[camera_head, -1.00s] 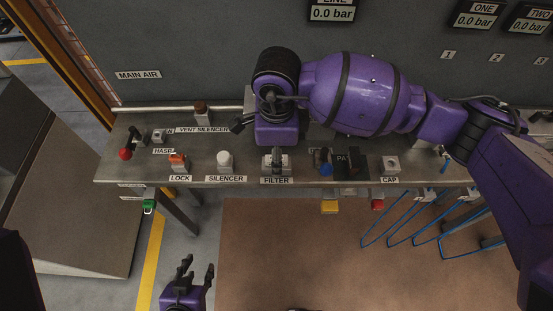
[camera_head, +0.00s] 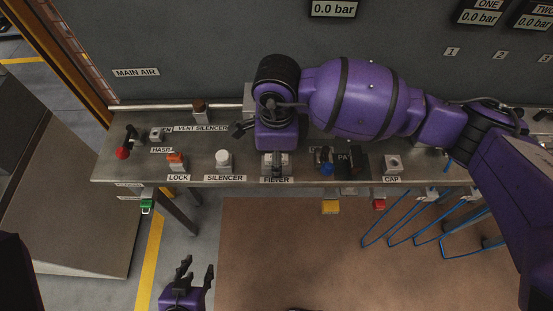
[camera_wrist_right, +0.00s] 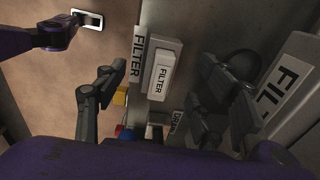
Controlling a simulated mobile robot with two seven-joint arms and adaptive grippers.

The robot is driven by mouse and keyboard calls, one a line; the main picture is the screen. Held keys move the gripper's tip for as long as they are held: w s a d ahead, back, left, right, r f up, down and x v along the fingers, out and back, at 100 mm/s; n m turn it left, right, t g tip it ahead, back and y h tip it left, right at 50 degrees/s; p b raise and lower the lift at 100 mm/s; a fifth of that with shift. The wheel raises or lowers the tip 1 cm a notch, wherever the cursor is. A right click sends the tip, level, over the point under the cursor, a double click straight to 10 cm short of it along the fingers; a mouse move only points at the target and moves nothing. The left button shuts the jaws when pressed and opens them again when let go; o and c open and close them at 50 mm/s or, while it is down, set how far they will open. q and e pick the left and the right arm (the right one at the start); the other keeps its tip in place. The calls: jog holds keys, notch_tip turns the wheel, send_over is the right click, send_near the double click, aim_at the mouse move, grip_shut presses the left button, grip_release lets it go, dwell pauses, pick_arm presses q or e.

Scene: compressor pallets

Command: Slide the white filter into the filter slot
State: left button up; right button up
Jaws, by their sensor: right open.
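The pale filter block (camera_wrist_right: 162,72), labelled FILTER, shows in the right wrist view. It lies between the two dark fingers of my right gripper (camera_wrist_right: 158,80), which is open, with no clear contact on either side. In the head view my right gripper (camera_head: 277,167) is over the front edge of the bench at the FILTER label (camera_head: 277,180), and hides most of the block there. I cannot make out the filter slot or how deep the block sits. My left gripper (camera_head: 196,274) is open and empty, low in front of the bench.
The metal bench (camera_head: 130,172) carries a white silencer knob (camera_head: 222,156) and an orange lock piece (camera_head: 176,158) left of the filter, and a cap block (camera_head: 393,163) to the right. Blue hoses (camera_head: 420,222) hang below right. The grey panel (camera_head: 200,50) stands behind.

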pick_arm(q)
jog(key=shift+r, duration=0.25)
pick_arm(e)
jog(key=shift+c, duration=0.5)
pick_arm(q)
jog(key=shift+f, duration=0.15)
pick_arm(e)
grip_shut()
jog(key=shift+r, duration=0.15)
